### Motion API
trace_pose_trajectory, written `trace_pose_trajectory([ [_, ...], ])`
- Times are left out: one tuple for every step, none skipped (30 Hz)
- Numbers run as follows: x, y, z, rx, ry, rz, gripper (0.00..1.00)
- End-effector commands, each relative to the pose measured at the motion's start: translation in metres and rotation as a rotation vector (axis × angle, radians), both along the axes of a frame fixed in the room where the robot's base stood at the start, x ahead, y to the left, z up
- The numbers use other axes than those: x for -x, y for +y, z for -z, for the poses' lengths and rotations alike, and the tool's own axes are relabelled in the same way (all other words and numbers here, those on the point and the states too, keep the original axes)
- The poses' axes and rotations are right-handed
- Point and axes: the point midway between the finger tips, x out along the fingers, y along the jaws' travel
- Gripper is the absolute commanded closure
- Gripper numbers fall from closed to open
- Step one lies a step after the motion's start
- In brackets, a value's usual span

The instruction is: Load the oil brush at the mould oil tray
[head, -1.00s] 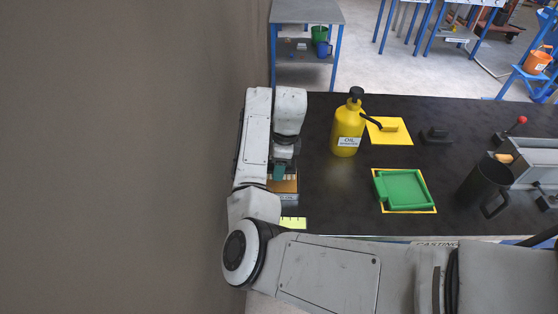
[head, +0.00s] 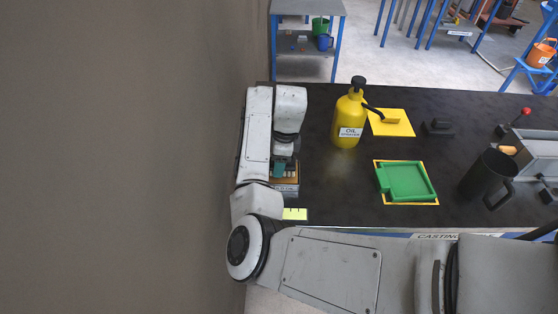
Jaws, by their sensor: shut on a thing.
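The mould oil tray (head: 287,189) is a small tan and grey box at the left end of the black bench. Its front label is only partly readable. My gripper (head: 284,162) points down over the tray and is mostly covered by my own arm. It is shut on a teal piece, which I take to be the oil brush (head: 284,172). The lower end of the brush is at or over the tray's opening. I cannot tell whether its bristles touch the oil.
A yellow oil sprayer (head: 349,122) stands right of my gripper. A green tray (head: 408,182) lies on a yellow-edged mat, with a black mug (head: 486,177) farther right. A yellow-green marker (head: 295,214) lies near the front edge. A plain wall (head: 130,150) fills the left.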

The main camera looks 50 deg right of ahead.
Motion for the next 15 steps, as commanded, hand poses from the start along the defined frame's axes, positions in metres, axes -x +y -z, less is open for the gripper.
trace_pose_trajectory([
  [-0.0001, 0.0, -0.0001, 0.0, 0.0, 0.0, 0.67],
  [-0.0001, 0.0, 0.0, 0.0, 0.0, 0.0, 0.67],
  [-0.0002, 0.0, 0.0003, 0.0, 0.0, 0.0, 0.67],
  [-0.0001, 0.0, 0.0005, 0.0, 0.0, 0.0, 0.67],
  [-0.0001, 0.0, 0.0008, 0.0, 0.0, 0.0, 0.67],
  [-0.0001, 0.0, 0.0012, 0.0, 0.0, 0.0, 0.67],
  [-0.0001, 0.0, 0.0016, 0.0, 0.0, 0.0, 0.67],
  [-0.0001, -0.0001, 0.0019, 0.0, 0.0, 0.0, 0.67],
  [-0.0001, 0.0, 0.0024, 0.0, 0.0, 0.0, 0.67],
  [-0.0001, -0.0001, 0.0027, 0.0, 0.0, 0.0, 0.67],
  [-0.0001, 0.0, 0.003, 0.0, 0.0, 0.0, 0.67],
  [-0.0001, -0.0001, 0.0035, 0.0, 0.0, 0.0, 0.67],
  [0.0, -0.0001, 0.0038, 0.0, 0.0, 0.0, 0.67],
  [-0.0001, -0.0001, 0.0041, 0.0, 0.0, 0.0, 0.67],
  [-0.0001, 0.0, 0.0046, 0.0, 0.0, 0.0, 0.67],
])
